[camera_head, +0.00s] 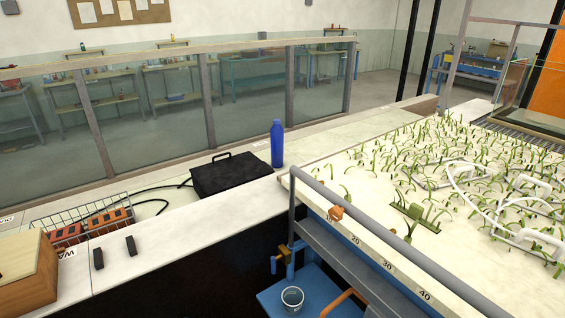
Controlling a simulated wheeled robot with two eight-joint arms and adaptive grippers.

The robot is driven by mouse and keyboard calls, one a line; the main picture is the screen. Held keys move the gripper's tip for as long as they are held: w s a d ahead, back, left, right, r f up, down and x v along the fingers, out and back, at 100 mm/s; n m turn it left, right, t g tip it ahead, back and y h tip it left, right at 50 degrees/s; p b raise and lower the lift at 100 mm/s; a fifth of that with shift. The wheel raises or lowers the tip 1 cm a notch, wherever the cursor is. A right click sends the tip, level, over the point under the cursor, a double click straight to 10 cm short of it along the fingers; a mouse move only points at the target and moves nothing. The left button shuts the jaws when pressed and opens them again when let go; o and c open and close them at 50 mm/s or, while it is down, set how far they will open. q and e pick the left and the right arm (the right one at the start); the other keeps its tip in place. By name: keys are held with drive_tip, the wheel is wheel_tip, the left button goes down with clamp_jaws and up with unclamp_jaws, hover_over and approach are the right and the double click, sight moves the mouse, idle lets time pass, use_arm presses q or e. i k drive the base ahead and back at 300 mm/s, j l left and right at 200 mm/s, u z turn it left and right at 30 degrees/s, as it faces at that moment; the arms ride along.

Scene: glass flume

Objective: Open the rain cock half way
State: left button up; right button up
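I cannot tell for certain which part is the rain cock. A blue valve-like fitting (289,254) with a small orange-brown piece stands at the left end of the planted bed, below its rim. A small orange-brown knob-like part (336,213) sits on the bed's front edge near the mark 20. An orange-brown bar (345,301) shows low at the bottom edge, partly cut off. Whether any of these is open or shut is too small to tell. Neither of my grippers is in view.
The planted bed (345,178) with a grey rail (390,238) fills the right. A cup (292,298) stands on a blue shelf (265,300) below. A blue bottle (277,145), black case (232,174), wire basket (85,228) and wooden box (27,272) occupy the left counter (185,222).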

sight(274, 260)
drive_tip(key=j+z, duration=0.15)
drive_tip(key=z, duration=0.95)
drive_tip(key=k+j+z, duration=0.55)
drive_tip(key=j+z, duration=0.15)
drive_tip(key=k+j+z, duration=0.4)
drive_tip(key=k+j, duration=0.2)
drive_tip(key=k, duration=0.15)
drive_tip(key=k+j, duration=0.25)
drive_tip(key=k+z, duration=0.05)
drive_tip(key=k, duration=0.05)
